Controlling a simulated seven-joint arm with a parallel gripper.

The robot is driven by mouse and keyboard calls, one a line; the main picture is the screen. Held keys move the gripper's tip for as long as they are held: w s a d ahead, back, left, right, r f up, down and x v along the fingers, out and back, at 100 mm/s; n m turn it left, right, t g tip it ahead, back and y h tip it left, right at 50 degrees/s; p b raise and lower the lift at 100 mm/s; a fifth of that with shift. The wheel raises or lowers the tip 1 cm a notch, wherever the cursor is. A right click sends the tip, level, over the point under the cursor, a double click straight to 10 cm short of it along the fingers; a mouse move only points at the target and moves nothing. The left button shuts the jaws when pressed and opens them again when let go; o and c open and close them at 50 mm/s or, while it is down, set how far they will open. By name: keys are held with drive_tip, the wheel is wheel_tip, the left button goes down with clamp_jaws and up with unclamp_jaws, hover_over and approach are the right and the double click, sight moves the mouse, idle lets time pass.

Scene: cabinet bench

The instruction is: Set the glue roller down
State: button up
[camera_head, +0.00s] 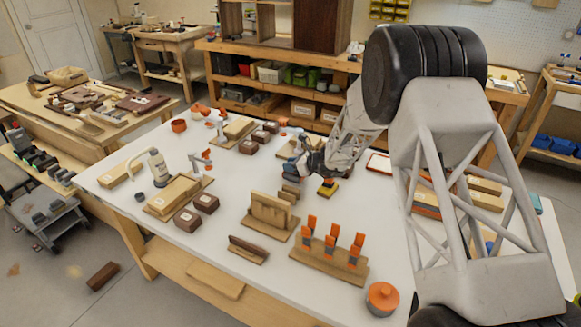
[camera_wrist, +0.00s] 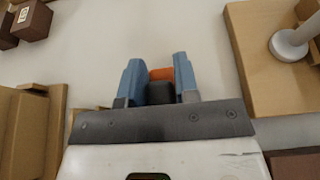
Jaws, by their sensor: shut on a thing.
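My gripper (camera_wrist: 160,82) is shut on the glue roller (camera_wrist: 161,74), which shows as an orange piece with a dark grey part between the two blue fingers. The fingers and my gripper's body hide most of the roller. Pale table surface shows beyond the fingertips. I cannot tell whether the roller touches the table.
A wooden board with a pale round-based thing (camera_wrist: 290,44) is at right in the wrist view; wooden pieces (camera_wrist: 25,120) are at left and dark blocks (camera_wrist: 30,20) upper left. A small yellow and dark thing (camera_head: 327,188) stands near my gripper. An orange-clamp rack (camera_head: 330,260) is nearer.

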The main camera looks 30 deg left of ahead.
drive_tip(key=shift+f, duration=0.35)
drive_tip(key=shift+f, duration=0.1)
drive_tip(key=o, duration=1)
drive_tip(key=shift+c, duration=0.2)
drive_tip(key=shift+d+r, duration=0.35)
drive_tip(key=shift+d, duration=0.25)
drive_tip(key=shift+v, duration=1)
drive_tip(key=shift+a+r, duration=0.15)
drive_tip(key=shift+r, duration=3.25)
